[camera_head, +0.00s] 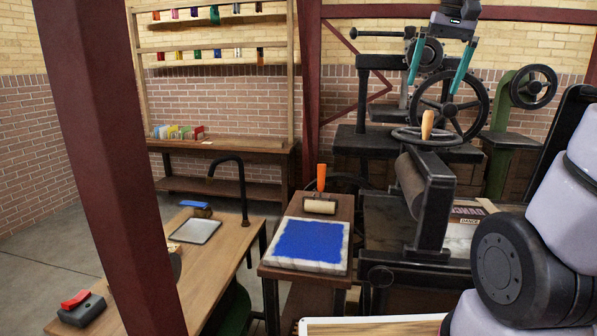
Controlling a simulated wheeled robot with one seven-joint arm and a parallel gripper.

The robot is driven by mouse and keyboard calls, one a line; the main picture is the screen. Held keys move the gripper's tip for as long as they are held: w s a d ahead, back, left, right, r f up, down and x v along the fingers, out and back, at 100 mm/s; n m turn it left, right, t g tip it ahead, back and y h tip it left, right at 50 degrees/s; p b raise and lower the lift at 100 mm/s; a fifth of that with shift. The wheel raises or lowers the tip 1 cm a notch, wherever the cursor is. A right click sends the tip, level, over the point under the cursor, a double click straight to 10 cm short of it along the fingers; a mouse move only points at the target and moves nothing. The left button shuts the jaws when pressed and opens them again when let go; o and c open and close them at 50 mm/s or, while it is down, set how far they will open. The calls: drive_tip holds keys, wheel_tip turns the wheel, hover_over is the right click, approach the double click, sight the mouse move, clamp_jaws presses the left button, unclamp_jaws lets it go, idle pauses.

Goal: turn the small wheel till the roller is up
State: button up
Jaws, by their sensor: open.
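A dark small wheel (444,140) lies flat on top of the near press, with an upright wooden handle (427,124) on its rim. Below it, a grey roller (410,184) sits in the black press frame (435,205) over the press bed (385,229). I cannot tell whether the roller touches the bed. My gripper (433,88) hangs above the wheel, its two teal fingers pointing down and spread wide. Nothing is between them. The fingertips appear higher than the handle and apart from it.
A large spoked handwheel (451,104) and a green press (507,120) stand behind. A blue-inked slab (310,242) and an orange-handled brayer (320,205) are on a stand to the left. A dark red post (105,150) blocks part of the left view.

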drive_tip(key=s+a+f+t, duration=0.2)
drive_tip(key=s, duration=0.3)
drive_tip(key=s+a+f+t+y, duration=0.1)
drive_tip(key=s+a+f, duration=0.1)
drive_tip(key=s, duration=0.3)
drive_tip(key=shift+s+f+m+t, duration=0.2)
drive_tip(key=shift+f+m+t, duration=0.15)
drive_tip(key=shift+f, duration=0.25)
drive_tip(key=shift+s+f, duration=0.2)
drive_tip(key=shift+s, duration=0.05)
drive_tip(key=c, duration=0.4)
drive_tip(key=shift+f+t, duration=0.1)
drive_tip(key=shift+t, duration=0.15)
drive_tip(key=c, duration=1)
drive_tip(key=shift+w+d, duration=0.1)
drive_tip(key=shift+w, duration=0.1)
clamp_jaws()
drive_tip(key=w+d+f+m+t+h, duration=0.1)
drive_tip(key=w+d+f+m, duration=0.1)
drive_tip(key=w+d+m, duration=1.45)
drive_tip(key=w+d+f+n, duration=0.2)
drive_tip(key=w+f+n, duration=0.1)
drive_tip(key=w+f, duration=0.4)
drive_tip(key=w, duration=0.3)
drive_tip(key=shift+f, duration=0.25)
